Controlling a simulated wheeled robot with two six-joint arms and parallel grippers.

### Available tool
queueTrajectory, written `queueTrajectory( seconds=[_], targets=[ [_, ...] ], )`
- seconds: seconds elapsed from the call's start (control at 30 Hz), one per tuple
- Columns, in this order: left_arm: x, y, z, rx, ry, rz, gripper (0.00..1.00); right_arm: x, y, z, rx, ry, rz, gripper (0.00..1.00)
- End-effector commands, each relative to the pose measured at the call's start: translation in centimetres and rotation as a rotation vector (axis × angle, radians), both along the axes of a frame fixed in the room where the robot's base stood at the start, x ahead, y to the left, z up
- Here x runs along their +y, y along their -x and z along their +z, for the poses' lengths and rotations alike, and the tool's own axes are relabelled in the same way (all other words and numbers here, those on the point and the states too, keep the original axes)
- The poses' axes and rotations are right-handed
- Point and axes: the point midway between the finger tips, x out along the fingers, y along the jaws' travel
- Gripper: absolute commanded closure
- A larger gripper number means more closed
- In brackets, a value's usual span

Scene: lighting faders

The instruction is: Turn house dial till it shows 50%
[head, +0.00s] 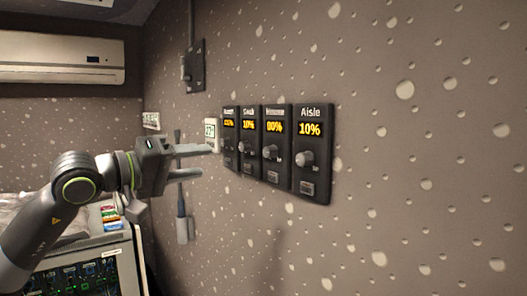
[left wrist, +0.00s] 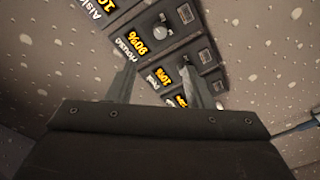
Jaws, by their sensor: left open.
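The House dial (head: 269,152) is a grey knob on a black wall panel, third from the left in the head view. Its yellow display reads 80% or 90%; I cannot tell which. In the left wrist view the House dial (left wrist: 160,31) is at the upper middle, beyond the fingertips. My left gripper (head: 207,160) is open and empty, left of the row of panels and apart from the House dial. Its two fingers (left wrist: 160,83) frame the neighbouring 10% panel (left wrist: 163,74) in the wrist view. My right gripper is not in view.
The Aisle panel (head: 312,180), showing 10%, is right of House. Two similar panels are on its left, close together. A small white wall unit (head: 210,133) sits near my fingers. A cabinet (head: 90,270) stands lower left. The wall right of the panels is clear.

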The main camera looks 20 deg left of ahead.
Motion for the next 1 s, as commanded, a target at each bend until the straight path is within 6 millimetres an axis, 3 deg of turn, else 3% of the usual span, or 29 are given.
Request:
queueTrajectory(
  seconds=[0.47,1.0],
  targets=[
    [-3.0,-4.4,0.3,0.005,0.011,-0.006,0.53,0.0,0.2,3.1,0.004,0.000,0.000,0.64],
    [-7.0,-11.0,0.4,0.007,0.012,-0.006,0.53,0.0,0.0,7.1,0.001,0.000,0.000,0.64]
  ],
)
